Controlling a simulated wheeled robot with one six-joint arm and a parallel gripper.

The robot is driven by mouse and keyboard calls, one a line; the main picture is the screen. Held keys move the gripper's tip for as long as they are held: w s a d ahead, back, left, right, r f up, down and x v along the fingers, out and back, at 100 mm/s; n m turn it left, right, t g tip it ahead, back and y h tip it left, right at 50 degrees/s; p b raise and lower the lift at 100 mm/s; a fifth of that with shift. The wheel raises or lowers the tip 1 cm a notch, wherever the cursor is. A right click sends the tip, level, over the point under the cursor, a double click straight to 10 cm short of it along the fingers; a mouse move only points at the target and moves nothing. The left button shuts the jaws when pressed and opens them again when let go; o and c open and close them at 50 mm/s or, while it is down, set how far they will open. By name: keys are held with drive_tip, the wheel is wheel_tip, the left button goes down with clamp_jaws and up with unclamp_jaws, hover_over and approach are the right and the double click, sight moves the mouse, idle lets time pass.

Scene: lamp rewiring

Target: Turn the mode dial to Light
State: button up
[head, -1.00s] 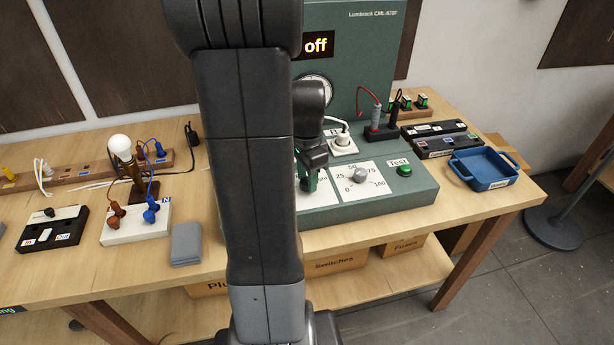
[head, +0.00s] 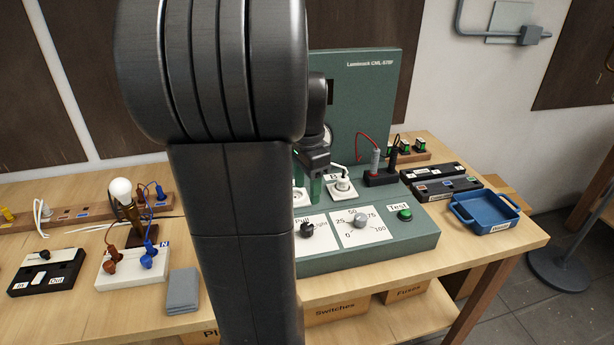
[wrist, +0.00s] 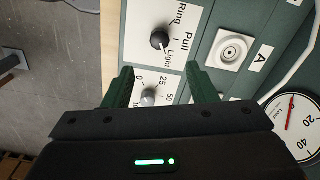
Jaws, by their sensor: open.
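The black mode dial (wrist: 160,40) sits on a white plate marked Ring, Pull and Light. Its pale pointer mark appears to lean to the Light side, though it is small. The dial also shows in the head view (head: 307,230), just right of my arm, with Ring hidden. My gripper (wrist: 160,82) is open and empty, its green fingers apart. In the wrist view the dial lies beyond the fingertips, clear of them. In the head view my gripper (head: 316,187) is above and behind the dial, near the sockets.
A grey 0–100 knob (head: 360,220) and green Test button (head: 405,215) are right of the dial. A socket marked A (wrist: 232,53) is close by. A plugged white socket (head: 342,186) and red and black plugs (head: 375,160) stand behind. A blue tray (head: 486,212) is at right.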

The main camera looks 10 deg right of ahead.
sight(307, 226)
wheel_tip(307, 226, up, 2)
drive_tip(key=shift+r, duration=0.2)
wheel_tip(307, 226, down, 14)
drive_tip(key=shift+r, duration=0.1)
idle(0.7)
